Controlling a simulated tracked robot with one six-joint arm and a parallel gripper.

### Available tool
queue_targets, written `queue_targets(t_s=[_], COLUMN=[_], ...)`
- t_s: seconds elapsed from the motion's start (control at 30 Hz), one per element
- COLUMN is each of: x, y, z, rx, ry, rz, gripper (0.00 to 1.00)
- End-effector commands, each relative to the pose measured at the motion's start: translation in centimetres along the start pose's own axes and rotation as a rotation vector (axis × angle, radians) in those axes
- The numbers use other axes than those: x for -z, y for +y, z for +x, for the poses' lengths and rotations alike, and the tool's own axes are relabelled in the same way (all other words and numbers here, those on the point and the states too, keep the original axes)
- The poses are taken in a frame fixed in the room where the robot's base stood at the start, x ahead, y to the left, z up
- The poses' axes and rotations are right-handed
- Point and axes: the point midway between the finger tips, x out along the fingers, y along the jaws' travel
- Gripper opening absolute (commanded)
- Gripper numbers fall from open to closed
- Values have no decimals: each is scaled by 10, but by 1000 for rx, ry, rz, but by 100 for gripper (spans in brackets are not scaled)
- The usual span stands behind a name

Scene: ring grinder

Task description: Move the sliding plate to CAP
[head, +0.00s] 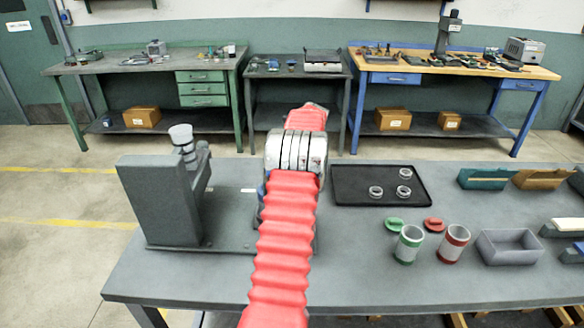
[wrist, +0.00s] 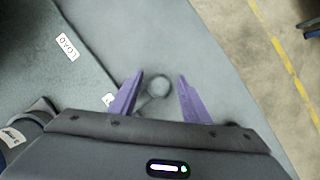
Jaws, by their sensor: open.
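The grey grinder (head: 158,200) stands at the left of the table in the head view, with a pale cup on top. Its flat base reaches behind my red-sleeved arm, which hides part of it. My gripper (wrist: 160,76) shows in the wrist view with two purple fingers apart and nothing clamped. A small round grey knob-like piece (wrist: 158,86) with a short stem appears between the fingers. I cannot tell whether it belongs to the sliding plate. A LOAD label (wrist: 68,46) is on the dark base at upper left. A second label (wrist: 108,99) is mostly hidden by the left finger. No CAP label is readable.
A black tray (head: 345,197) with three rings lies right of my arm. A green-banded cup (head: 408,245), a red-banded cup (head: 453,244), their lids and a grey bin (head: 510,247) stand further right. The front middle of the table is clear.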

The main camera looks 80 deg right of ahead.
Motion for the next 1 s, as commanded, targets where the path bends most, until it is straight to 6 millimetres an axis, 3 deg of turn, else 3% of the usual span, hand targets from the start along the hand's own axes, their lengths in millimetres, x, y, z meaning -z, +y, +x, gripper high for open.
queue_targets(t_s=[0.07,0.67,1.0], x=[0,0,0], y=[0,1,1], z=[0,0,0], rx=[0,-2,-4], ry=[0,1,1], rz=[0,0,-2], gripper=[44,1,0])
